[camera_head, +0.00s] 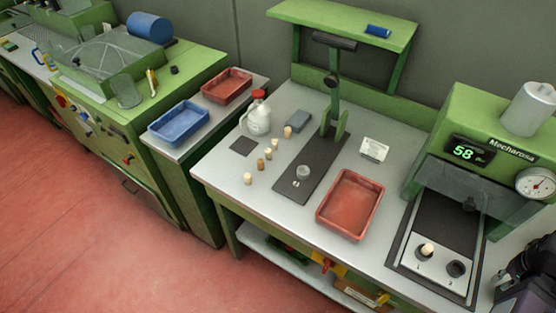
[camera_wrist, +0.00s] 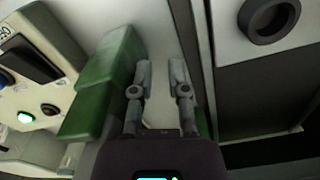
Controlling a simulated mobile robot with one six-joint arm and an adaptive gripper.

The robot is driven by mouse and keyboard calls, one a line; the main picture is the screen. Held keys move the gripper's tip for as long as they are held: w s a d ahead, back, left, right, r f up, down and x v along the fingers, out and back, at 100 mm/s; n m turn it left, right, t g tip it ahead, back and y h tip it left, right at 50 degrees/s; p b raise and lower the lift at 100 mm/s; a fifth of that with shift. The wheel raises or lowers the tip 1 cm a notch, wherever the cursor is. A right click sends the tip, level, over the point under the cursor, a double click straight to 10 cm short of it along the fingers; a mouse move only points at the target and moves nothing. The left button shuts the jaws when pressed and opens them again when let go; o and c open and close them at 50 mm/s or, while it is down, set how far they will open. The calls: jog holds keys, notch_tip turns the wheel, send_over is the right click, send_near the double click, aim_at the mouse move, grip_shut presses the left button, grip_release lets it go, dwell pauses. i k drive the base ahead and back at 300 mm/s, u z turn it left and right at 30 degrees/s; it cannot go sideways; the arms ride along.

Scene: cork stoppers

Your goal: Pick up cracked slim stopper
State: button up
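Several small cork stoppers stand in a loose row on the grey bench in the head view: a pale one (camera_head: 248,178), a browner, slimmer-looking one (camera_head: 261,165), another (camera_head: 268,153) and a taller pale one (camera_head: 287,131). One more stopper (camera_head: 427,250) sits at the left hole of the machine at right. Cracks are too small to make out, so I cannot tell which is the cracked slim one. My gripper (camera_wrist: 160,66) shows in the wrist view with its two fingers apart and nothing between them. No stopper shows in that view.
A white jug (camera_head: 256,121) with a red cap stands behind the stoppers. A blue tray (camera_head: 180,139) and a second red tray (camera_head: 227,100) are on the side table. The green machine (camera_head: 466,124) reads 58.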

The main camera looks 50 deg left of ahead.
aim_at(268, 152)
jog(key=k, duration=1.6)
jog(key=u, duration=1.8)
jog(key=i, duration=1)
jog(key=z, duration=0.15)
